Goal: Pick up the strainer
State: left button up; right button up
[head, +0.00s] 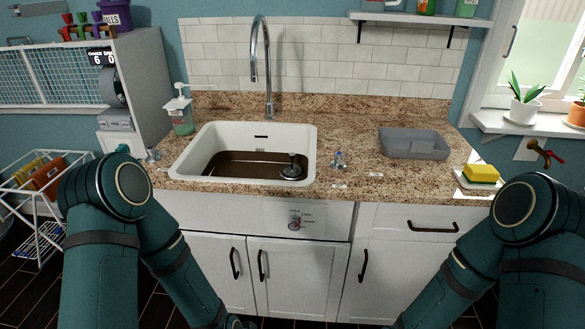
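A dark round piece with an upright knob (292,167), which looks like the strainer, stands in the right part of the white sink (308,140). Its lower part is at the brown, muddy water or dirt in the basin, and I cannot tell how deep it sits. Both my arms reach down past the counter's front on either side. Their ends run out of the bottom of the head view, so neither gripper shows, and both are well below and apart from the sink.
A tall faucet (267,70) rises behind the sink. A soap bottle (181,112) stands at its left and a small metal knob (338,160) at its right. A grey tray (413,144) and a yellow sponge (481,173) lie farther right. The counter between knob and tray is mostly clear.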

aim_at(291, 170)
jog(key=j+z, duration=0.15)
jog(key=z, duration=0.25)
jog(key=i+j+z, duration=0.15)
jog(key=z, duration=0.25)
jog(key=j+z, duration=0.15)
jog(key=z, duration=0.2)
jog(key=j+z, duration=0.45)
jog(key=j, duration=0.5)
